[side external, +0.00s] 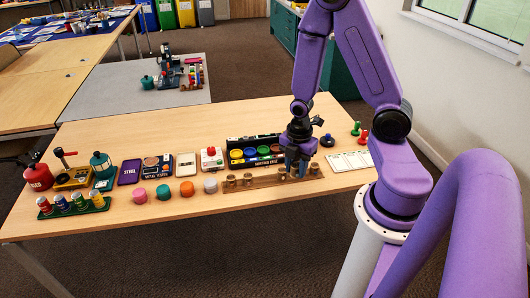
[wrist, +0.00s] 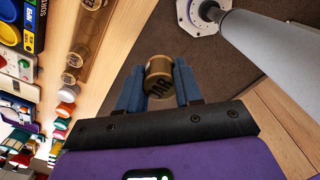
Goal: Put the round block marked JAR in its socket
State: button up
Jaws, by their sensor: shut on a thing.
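In the side view my gripper (side external: 298,165) is low over the right part of a long wooden strip (side external: 270,183); the held block cannot be made out there. Several brown cylinders stand along the strip, which also shows in the wrist view (wrist: 92,42), left of the held block. The socket for JAR cannot be identified.
Behind the strip stands a black rack with coloured cups (side external: 255,151). Pink, green, orange and grey blocks lie left of the strip. A white card (side external: 349,161) and green and red pegs are to the right.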

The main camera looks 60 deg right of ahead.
jog(key=shift+w, duration=0.1)
dwell(0.3)
jog(key=w+d+f+m, duration=0.2)
jog(key=w+d, duration=0.3)
jog(key=w, duration=0.6)
jog(key=m, duration=0.3)
send_over(263, 150)
notch_tip(263, 150, down, 2)
jog(key=shift+s, duration=0.15)
jog(key=shift+f, duration=2.5)
jog(key=shift+f, duration=0.45)
jog(key=o, duration=0.7)
jog(key=shift+r, duration=0.1)
